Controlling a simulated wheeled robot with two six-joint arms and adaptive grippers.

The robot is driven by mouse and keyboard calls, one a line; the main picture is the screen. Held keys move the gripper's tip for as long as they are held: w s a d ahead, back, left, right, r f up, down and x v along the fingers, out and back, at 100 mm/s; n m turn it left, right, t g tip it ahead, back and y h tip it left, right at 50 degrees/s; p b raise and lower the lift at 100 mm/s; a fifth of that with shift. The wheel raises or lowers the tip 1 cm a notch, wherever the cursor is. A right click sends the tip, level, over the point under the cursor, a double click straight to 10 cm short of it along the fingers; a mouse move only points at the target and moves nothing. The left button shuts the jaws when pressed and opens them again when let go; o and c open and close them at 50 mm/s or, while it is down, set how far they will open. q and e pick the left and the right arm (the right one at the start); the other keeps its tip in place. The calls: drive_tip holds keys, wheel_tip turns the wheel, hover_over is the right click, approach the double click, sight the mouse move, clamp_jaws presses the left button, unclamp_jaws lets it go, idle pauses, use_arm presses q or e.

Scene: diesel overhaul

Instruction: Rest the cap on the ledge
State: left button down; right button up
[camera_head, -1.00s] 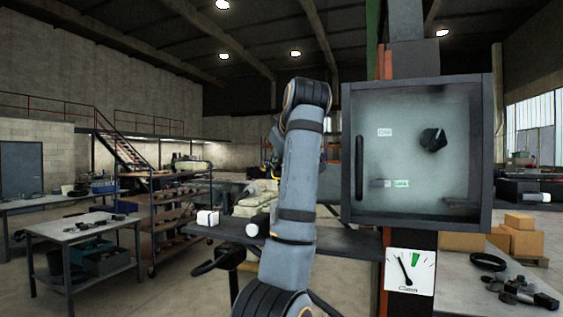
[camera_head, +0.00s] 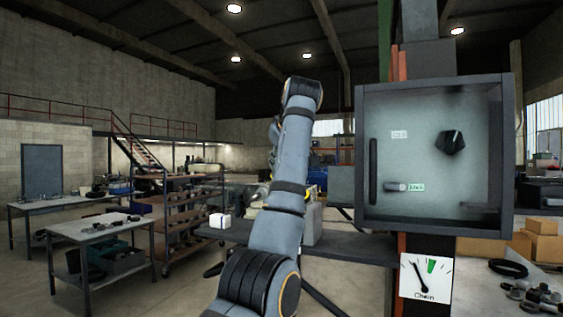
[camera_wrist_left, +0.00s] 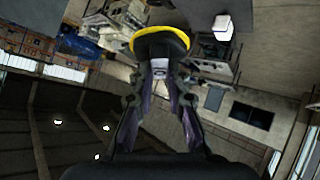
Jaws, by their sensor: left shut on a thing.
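In the left wrist view, my left gripper (camera_wrist_left: 164,80) is shut on a dark round cap with a yellow rim (camera_wrist_left: 158,44), held up at the fingertips. In the head view my left arm hides the gripper and most of what it holds. A small yellow patch (camera_head: 309,192) shows at the arm's right edge; I cannot tell if it is the cap. A dark flat ledge (camera_head: 352,246) runs behind the arm, left of the cabinet. I cannot see the cap touching it. My right gripper is not in view.
A white block (camera_head: 220,221) sits on the ledge's left end. A glass-fronted cabinet (camera_head: 434,156) with a black knob (camera_head: 452,142) stands close on the right, with a dial (camera_head: 425,278) below. A parts table (camera_head: 90,228) and a shelf cart (camera_head: 190,222) stand at left.

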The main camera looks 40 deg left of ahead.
use_arm(q)
drive_tip(key=shift+m+g+h, duration=0.3)
drive_tip(key=shift+g, duration=0.3)
drive_tip(key=a, duration=0.4)
drive_tip(key=shift+w+a+r, duration=0.1)
drive_tip(key=shift+w+a, duration=0.05)
drive_tip(key=shift+w, duration=0.1)
drive_tip(key=w+a+f+g, duration=0.1)
drive_tip(key=a+f, duration=0.3)
drive_tip(key=f, duration=0.1)
drive_tip(key=shift+w+a+f+h, duration=0.15)
drive_tip(key=shift+a+f+h, duration=0.15)
drive_tip(key=shift+a+f, duration=0.1)
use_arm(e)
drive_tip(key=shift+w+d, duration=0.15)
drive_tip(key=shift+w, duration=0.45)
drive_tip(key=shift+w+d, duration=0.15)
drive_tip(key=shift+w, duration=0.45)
